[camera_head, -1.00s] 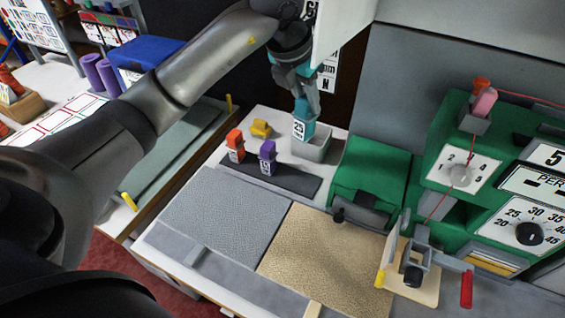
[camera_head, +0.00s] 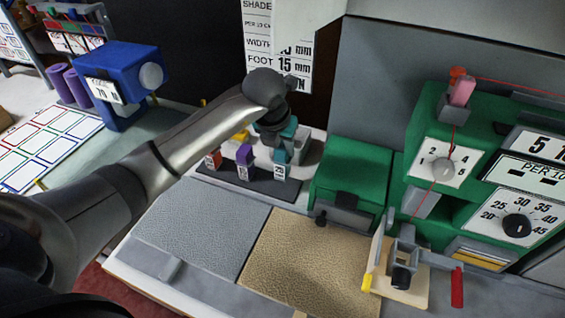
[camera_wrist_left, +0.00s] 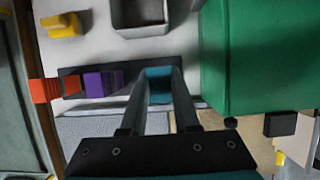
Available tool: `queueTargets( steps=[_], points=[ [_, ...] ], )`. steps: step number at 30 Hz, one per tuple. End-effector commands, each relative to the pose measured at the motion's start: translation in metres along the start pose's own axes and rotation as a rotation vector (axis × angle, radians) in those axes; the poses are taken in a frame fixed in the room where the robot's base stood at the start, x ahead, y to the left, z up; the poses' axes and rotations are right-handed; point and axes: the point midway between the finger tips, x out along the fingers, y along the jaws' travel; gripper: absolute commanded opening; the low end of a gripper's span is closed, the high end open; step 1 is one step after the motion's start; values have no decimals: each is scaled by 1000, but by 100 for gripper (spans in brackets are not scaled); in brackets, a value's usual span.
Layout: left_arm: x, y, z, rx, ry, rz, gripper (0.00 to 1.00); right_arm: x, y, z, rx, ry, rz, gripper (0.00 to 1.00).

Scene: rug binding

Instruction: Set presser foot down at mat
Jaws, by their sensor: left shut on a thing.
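My left gripper (camera_head: 283,150) is shut on the teal presser foot (camera_head: 281,172), a small block with a white number label. The foot is upright at the right end of the dark grey mat (camera_head: 236,180); I cannot tell whether it touches the mat. In the left wrist view the teal foot (camera_wrist_left: 160,86) sits between my fingers, in line with the purple foot (camera_wrist_left: 103,83) and orange foot (camera_wrist_left: 45,90). My right gripper is not in view.
An open grey tray (camera_wrist_left: 140,22) lies just behind the mat. A yellow piece (camera_head: 240,136) is at the back left. The green machine (camera_head: 352,172) stands close on the right. Grey (camera_head: 190,230) and tan (camera_head: 300,262) textured sheets lie in front.

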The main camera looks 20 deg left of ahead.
Motion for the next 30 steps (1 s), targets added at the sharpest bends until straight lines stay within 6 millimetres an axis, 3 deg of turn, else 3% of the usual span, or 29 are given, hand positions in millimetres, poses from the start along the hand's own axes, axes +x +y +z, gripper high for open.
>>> queueTargets(
  steps=[5,12,23,24,30],
  points=[
    [11,-1,-5,0,-1,-2,0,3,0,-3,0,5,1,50],
    [42,0,-18,0,0,0,0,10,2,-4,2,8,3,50],
    [45,0,-18,1,-2,-1,0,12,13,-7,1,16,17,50],
    [46,0,-19,1,-1,-1,32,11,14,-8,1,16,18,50],
    [45,0,-18,0,-1,-1,54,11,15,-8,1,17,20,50]
  ],
)
